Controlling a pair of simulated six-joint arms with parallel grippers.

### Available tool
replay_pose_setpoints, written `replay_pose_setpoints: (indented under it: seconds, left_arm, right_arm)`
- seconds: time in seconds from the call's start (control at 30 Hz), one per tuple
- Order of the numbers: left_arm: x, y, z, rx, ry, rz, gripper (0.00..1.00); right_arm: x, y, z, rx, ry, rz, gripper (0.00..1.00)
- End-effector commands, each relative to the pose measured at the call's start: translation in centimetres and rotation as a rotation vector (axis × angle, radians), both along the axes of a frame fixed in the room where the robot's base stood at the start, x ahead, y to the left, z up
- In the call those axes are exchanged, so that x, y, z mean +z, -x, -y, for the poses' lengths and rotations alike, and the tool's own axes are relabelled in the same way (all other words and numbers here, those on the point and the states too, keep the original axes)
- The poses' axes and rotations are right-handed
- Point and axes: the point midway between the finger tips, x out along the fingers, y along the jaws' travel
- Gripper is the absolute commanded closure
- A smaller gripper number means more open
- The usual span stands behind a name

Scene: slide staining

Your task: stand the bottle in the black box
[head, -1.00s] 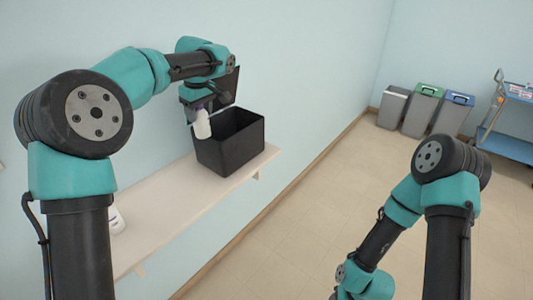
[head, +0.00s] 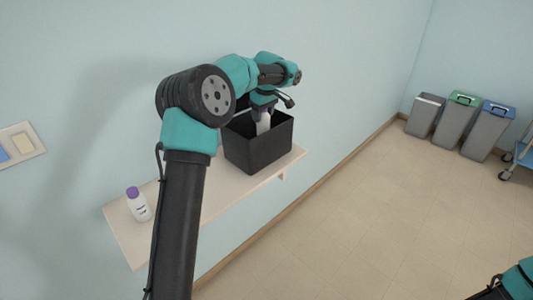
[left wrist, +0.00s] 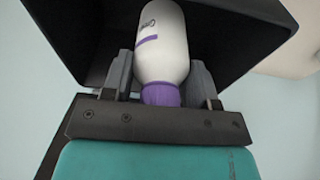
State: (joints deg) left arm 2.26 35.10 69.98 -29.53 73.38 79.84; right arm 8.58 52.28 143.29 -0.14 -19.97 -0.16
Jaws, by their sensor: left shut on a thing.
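The black box (head: 258,155) is open at the top and stands on the pale wall shelf. My left gripper (head: 264,108) is above its opening, shut on a white bottle (head: 263,124). The bottle hangs about upright with its lower part hidden behind the box's front wall; I cannot tell if it touches the floor of the box. In the left wrist view, the bottle (left wrist: 162,45) has a purple cap and band, and the fingers hold it at either side near the cap. Dark box walls (left wrist: 235,35) surround it. My right gripper is out of view.
A second white bottle with a purple cap (head: 138,204) stands on the shelf (head: 215,192) left of the box, beyond my left arm. A wall switch plate (head: 22,146) is at far left. Bins (head: 453,122) stand far right.

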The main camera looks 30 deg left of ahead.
Motion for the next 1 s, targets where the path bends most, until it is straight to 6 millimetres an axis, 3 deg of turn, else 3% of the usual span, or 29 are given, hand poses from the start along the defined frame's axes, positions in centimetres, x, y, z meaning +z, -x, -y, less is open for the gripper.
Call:
replay_pose_setpoints:
  seconds: [0.27, 0.6, 1.0]
  left_arm:
    - [-0.8, 0.0, 0.1, -0.002, -0.001, -0.002, 0.74]
    - [-5.8, 0.0, 0.1, -0.002, 0.000, -0.001, 0.74]
    - [-6.4, 0.0, 0.1, -0.002, 0.000, 0.000, 0.74]
  right_arm:
    - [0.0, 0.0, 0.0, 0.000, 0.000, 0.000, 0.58]
    - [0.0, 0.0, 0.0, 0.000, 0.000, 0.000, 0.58]
    - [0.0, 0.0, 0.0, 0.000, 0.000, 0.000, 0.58]
